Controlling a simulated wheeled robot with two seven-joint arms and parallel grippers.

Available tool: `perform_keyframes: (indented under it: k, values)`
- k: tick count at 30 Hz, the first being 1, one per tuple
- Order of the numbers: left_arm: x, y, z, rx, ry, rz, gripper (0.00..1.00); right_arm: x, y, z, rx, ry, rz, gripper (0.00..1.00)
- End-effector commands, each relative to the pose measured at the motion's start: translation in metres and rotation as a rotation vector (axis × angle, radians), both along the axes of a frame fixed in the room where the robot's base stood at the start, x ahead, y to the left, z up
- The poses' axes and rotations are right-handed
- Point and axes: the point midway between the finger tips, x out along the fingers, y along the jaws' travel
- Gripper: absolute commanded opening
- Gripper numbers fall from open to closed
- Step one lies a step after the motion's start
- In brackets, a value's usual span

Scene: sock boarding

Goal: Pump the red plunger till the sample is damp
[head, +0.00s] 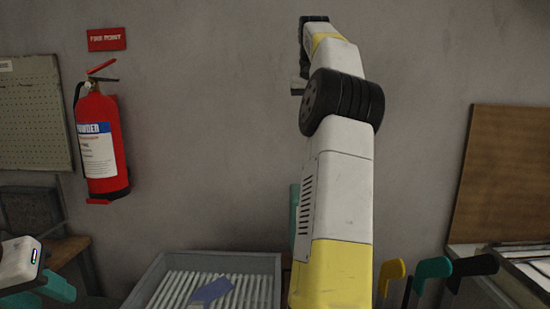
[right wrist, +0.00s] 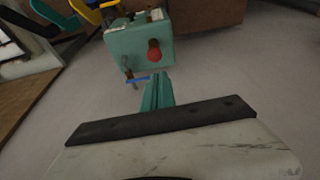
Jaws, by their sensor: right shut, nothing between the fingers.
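The red plunger (right wrist: 154,50) shows as a round red knob on the front of a teal box (right wrist: 128,44) in the right wrist view. My right gripper (right wrist: 158,77) is shut and empty, its teal fingers together and pointing toward the box from below. They look apart from the plunger, though the distance is hard to judge. A small blue bar (right wrist: 138,79) shows beside the fingertips. My left gripper (head: 50,287) is at the lower left of the head view, partly cut off by the frame. I cannot identify the sample for certain or tell whether it is damp.
A grey ribbed tray (head: 270,262) holds a flat blue piece (head: 210,292) at the bottom of the head view. A fire extinguisher (head: 101,145) hangs at left. Yellow (head: 393,270), teal (head: 434,267) and black (head: 474,266) hooked parts stand at lower right. My right arm blocks the middle.

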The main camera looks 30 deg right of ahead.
Motion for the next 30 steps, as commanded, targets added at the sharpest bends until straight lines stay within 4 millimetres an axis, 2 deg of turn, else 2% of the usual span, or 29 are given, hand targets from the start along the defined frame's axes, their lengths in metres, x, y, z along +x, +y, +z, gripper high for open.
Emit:
perform_keyframes:
  k: [3, 6, 20, 25, 30]
  values:
    - [0.000, 0.000, 0.000, 0.000, 0.000, 0.000, 0.36, -0.001, -0.016, -0.003, 0.009, 0.005, -0.031, 0.00]
    - [0.000, 0.000, 0.000, 0.000, 0.000, 0.000, 0.36, -0.002, -0.021, -0.003, 0.012, 0.007, -0.041, 0.00]
    - [0.000, 0.000, 0.000, 0.000, 0.000, 0.000, 0.36, -0.001, -0.022, -0.008, 0.011, 0.008, -0.041, 0.00]
    - [0.000, 0.000, 0.000, 0.000, 0.000, 0.000, 0.36, 0.003, -0.025, -0.028, 0.012, 0.010, -0.042, 0.00]
    - [0.000, 0.000, 0.000, 0.000, 0.000, 0.000, 0.36, 0.012, -0.030, -0.063, 0.013, 0.012, -0.041, 0.00]
